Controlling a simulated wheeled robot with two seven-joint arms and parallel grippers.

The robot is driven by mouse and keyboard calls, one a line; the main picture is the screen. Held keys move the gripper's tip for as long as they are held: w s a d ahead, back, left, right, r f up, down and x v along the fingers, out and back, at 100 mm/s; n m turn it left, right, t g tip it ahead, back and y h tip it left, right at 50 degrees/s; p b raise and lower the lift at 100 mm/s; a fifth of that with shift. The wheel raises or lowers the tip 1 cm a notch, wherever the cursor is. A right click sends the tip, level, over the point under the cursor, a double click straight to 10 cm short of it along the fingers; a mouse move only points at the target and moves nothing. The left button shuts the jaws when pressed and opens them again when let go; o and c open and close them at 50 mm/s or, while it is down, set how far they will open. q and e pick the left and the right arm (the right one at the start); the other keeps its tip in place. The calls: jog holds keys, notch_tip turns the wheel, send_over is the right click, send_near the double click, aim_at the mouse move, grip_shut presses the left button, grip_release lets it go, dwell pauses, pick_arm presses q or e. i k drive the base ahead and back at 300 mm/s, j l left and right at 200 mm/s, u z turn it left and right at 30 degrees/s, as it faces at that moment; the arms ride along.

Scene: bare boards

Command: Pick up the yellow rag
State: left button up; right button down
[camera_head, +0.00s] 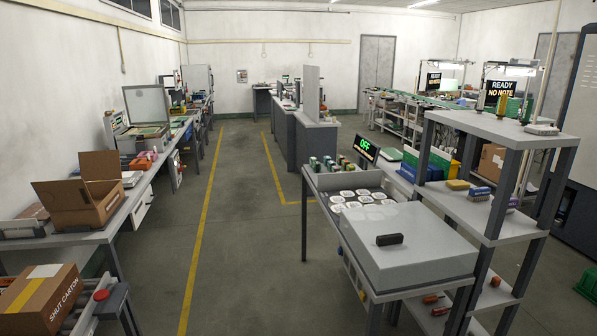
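A small flat yellow thing (458,184) lies on the middle board of the grey shelf rack (500,217) at the right. It looks like a folded rag, but it is too small for me to be sure. It lies left of some small blue and white items (479,193). Neither of my grippers shows in the head view.
A workbench with a closed grey lid (420,262) and a black handle (389,239) stands in front of the rack. White round pieces (350,205) lie behind the lid. A bench with an open carton (85,200) runs along the left. The middle floor (240,230) is clear.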

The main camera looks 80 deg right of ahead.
aim_at(454, 184)
jog(key=z, duration=3.75)
